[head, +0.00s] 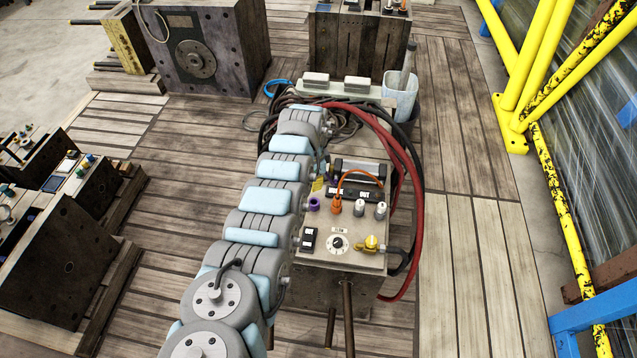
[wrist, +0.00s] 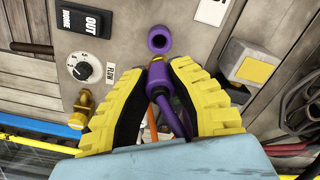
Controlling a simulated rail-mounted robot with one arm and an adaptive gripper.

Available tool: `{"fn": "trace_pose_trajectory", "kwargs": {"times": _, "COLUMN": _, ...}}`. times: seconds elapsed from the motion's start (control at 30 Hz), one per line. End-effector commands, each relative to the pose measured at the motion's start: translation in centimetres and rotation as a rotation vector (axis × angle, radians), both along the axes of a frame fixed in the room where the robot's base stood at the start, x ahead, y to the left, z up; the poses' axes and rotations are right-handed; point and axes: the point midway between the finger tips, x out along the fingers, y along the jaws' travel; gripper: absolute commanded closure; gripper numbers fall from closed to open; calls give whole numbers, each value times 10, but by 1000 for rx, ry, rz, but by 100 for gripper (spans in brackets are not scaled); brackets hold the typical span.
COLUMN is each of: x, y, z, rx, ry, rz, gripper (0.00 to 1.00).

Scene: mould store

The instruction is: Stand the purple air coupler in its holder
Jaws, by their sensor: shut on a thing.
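The purple air coupler (wrist: 172,85) is between the yellow fingers of my gripper (wrist: 160,72) in the wrist view. The fingers are shut on it, and its nose points toward the panel. The purple ring-shaped holder (wrist: 159,39) is on the panel just beyond the coupler's nose, with a visible gap between them in the picture. In the head view the purple holder (head: 314,204) sits at the panel's upper left, beside my arm.
The panel (head: 350,260) carries an orange plug (head: 336,205) with a looping orange cable, two pale plugs, a dial (head: 337,242) and a yellow valve (head: 371,243). Red hoses (head: 415,190) curve down its right side. A yellow-topped block (wrist: 250,68) stands right of the holder in the wrist view.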

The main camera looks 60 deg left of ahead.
Motion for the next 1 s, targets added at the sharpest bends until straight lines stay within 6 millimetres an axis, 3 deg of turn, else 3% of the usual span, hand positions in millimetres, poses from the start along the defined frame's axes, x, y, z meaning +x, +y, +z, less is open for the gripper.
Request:
{"fn": "trace_pose_trajectory", "kwargs": {"times": 0.7, "x": 0, "y": -1, "z": -49, "rx": -1, "ry": 1, "rz": -2, "gripper": 100}}
{"fn": "trace_pose_trajectory", "kwargs": {"times": 1.0, "x": 1, "y": -1, "z": -56, "rx": 0, "ry": -1, "rz": -1, "gripper": 100}}
